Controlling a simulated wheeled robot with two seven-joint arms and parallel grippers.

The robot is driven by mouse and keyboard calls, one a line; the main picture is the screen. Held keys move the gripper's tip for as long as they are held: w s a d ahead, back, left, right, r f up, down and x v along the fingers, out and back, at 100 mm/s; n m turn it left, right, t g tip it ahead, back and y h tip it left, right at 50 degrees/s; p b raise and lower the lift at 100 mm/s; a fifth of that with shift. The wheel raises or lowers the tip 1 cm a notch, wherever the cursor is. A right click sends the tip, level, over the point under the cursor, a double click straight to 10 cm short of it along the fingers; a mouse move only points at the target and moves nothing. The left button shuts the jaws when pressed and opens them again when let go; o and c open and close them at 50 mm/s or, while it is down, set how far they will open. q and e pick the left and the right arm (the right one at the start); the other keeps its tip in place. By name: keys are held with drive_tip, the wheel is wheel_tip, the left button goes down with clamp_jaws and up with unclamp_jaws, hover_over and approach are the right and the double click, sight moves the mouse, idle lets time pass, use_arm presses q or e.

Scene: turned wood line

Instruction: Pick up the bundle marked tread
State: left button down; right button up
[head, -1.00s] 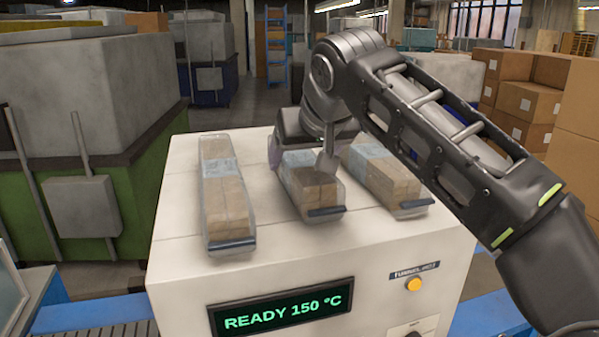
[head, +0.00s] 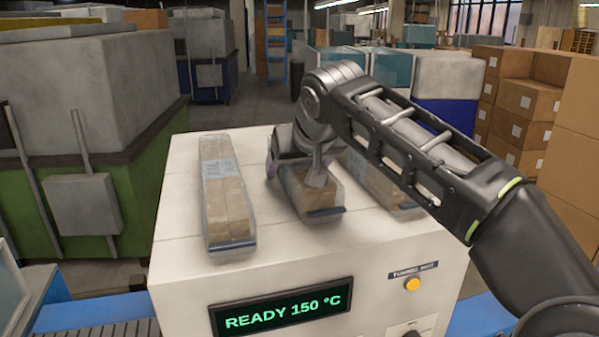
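Three wrapped bundles of wood pieces lie side by side on top of a white machine (head: 175,215): a left bundle (head: 230,215), a middle bundle (head: 310,197) and a right bundle (head: 378,180). Each has a dark strip at its near end. Pale blue labels show on the left bundle and, earlier, on the others, but I cannot read which says tread. My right gripper (head: 294,172) points down at the middle bundle, with one finger in front of it and the other near its left side. Its grip is unclear. My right arm hides part of the right bundle. My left gripper is out of view.
The machine's front has a display (head: 281,305) reading READY 150 °C and an orange button (head: 412,284). A green bin (head: 40,205) stands at left, stacked cartons (head: 522,105) at right. A blue-edged conveyor (head: 95,318) runs at lower left.

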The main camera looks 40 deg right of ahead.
drive_tip(key=shift+c, duration=0.4)
drive_tip(key=shift+r, duration=0.1)
clamp_jaws()
idle(0.5)
